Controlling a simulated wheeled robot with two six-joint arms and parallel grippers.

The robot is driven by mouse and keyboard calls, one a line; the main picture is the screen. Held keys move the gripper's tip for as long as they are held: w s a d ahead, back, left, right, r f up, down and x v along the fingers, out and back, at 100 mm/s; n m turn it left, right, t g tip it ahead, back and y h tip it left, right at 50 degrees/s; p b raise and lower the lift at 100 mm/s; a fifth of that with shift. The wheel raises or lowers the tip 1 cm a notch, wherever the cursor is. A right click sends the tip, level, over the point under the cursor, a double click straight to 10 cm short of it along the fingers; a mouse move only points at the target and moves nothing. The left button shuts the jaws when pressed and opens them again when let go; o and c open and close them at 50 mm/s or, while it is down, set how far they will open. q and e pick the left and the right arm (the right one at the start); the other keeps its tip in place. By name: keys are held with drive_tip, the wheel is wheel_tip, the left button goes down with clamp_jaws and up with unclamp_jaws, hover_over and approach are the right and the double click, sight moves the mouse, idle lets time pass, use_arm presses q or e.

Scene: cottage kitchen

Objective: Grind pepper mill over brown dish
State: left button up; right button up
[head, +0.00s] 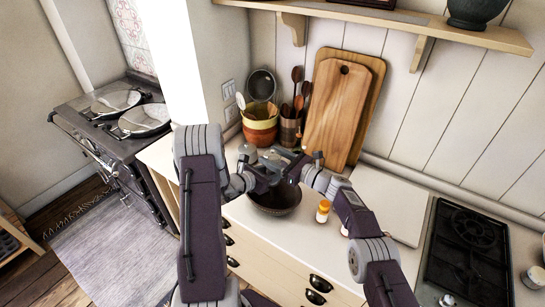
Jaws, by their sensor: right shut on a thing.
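The brown dish (277,206) is a dark round bowl on the counter, below both grippers. My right gripper (291,172) comes in from the right and is shut on the pepper mill, above the dish. The mill is small and mostly hidden among the dark fingers, so its shape and tilt are hard to tell. My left gripper (263,178) is just left of the right one, over the dish's left rim. Its fingers overlap the other gripper, and I cannot tell whether they are open or shut.
An orange-and-white bottle (323,211) stands right of the dish. Behind are cutting boards (335,110), a utensil pot (289,131) and stacked orange-and-green bowls (260,127). A black hob (467,255) is at the right.

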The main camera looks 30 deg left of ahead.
drive_tip(key=shift+a+r+m+t, duration=0.15)
drive_tip(key=shift+m+t, duration=0.25)
drive_tip(key=shift+t, duration=0.2)
drive_tip(key=shift+s+m+t+h, duration=0.1)
drive_tip(key=shift+m+t+h, duration=0.5)
drive_tip(key=shift+m+t, duration=0.85)
drive_tip(key=shift+n+t, duration=0.35)
drive_tip(key=o, duration=1.4)
drive_tip(key=shift+d, duration=0.2)
drive_tip(key=v, duration=1.2)
drive_tip(key=shift+c, duration=0.4)
